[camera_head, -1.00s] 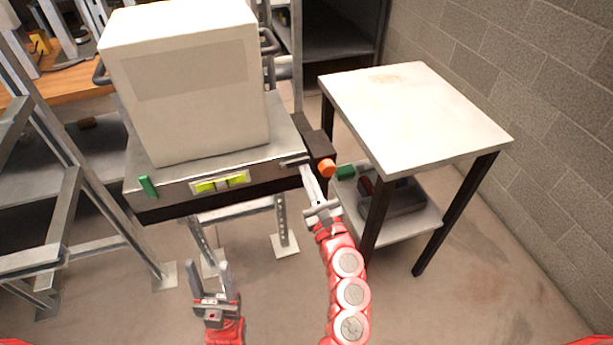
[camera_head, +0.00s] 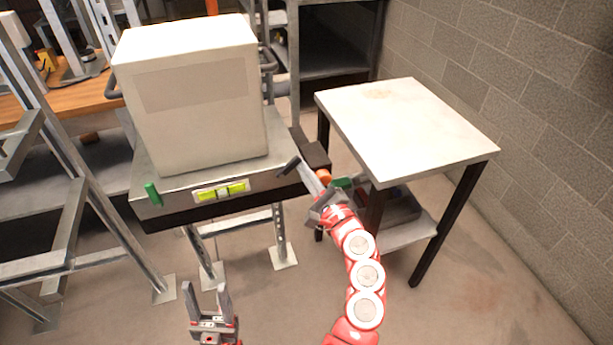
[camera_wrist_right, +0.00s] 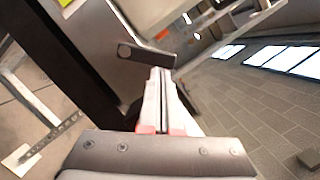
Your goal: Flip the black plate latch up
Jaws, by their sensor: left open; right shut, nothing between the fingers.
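The black plate latch (camera_head: 288,166) is a short dark bar at the right front corner of the metal platform (camera_head: 200,181). It sits tilted in the head view, and in the right wrist view it shows as a dark bar with a round end (camera_wrist_right: 146,54). My right gripper (camera_head: 304,168) is shut and empty, its fingertips at the latch. In the right wrist view the fingertips (camera_wrist_right: 160,72) reach the bar's underside; whether they touch cannot be told. My left gripper (camera_head: 208,290) is open and empty, low in front of the platform.
A large white box (camera_head: 190,95) stands on the platform. An orange knob (camera_head: 323,175) and a green part (camera_head: 342,183) are close to my right gripper. A white-topped table (camera_head: 405,130) stands to the right. The floor in front is clear.

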